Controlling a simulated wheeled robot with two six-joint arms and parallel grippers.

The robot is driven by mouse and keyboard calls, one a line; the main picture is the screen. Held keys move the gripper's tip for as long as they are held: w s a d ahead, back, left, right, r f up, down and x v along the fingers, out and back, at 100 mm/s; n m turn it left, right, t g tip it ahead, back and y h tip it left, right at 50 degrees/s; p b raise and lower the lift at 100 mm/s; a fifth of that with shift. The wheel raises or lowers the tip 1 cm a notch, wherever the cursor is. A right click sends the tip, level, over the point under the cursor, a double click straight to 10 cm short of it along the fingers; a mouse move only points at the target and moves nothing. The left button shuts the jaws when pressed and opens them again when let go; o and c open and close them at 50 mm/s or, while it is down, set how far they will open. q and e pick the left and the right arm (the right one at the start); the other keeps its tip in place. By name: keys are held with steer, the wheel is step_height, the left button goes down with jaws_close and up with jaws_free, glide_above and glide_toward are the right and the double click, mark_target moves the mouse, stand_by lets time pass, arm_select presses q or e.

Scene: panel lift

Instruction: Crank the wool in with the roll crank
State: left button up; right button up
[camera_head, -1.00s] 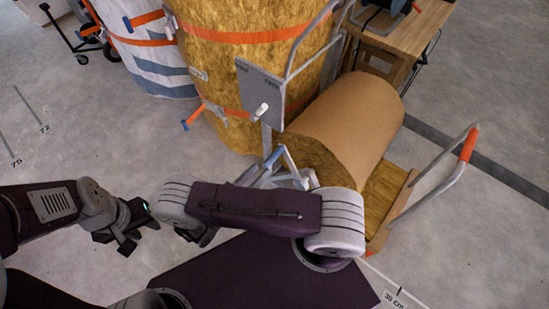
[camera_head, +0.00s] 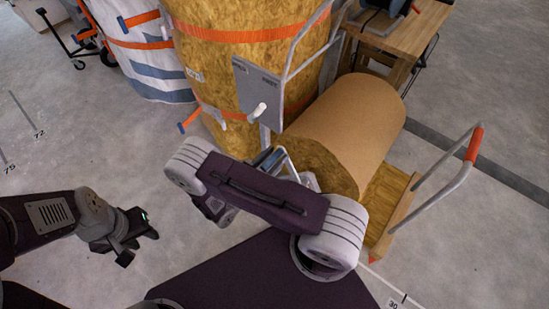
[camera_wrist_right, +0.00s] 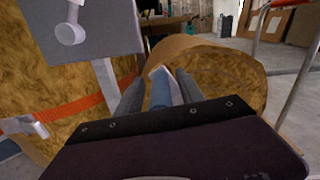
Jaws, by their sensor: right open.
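A wool roll (camera_head: 345,125) wrapped in brown paper lies on a low cart, beside a tall strapped wool bundle (camera_head: 235,65). In the right wrist view a blue bar with a pale end (camera_wrist_right: 160,88), perhaps the crank's handle, stands between the fingers of my right gripper (camera_wrist_right: 157,95). The gripper is open; I cannot tell whether the fingers touch the bar. In the head view my right forearm hides most of this spot. A grey panel (camera_head: 257,88) with a white knob (camera_head: 259,110) stands above it. My left gripper (camera_head: 140,246) is open and empty above the floor.
The cart has a tubular handle with an orange grip (camera_head: 474,145) at the right. A wooden table (camera_head: 420,30) stands behind. A white and blue bundle (camera_head: 150,70) stands at the back left. The floor (camera_head: 60,140) at the left is clear.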

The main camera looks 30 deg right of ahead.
jaws_close()
stand_by(1.4)
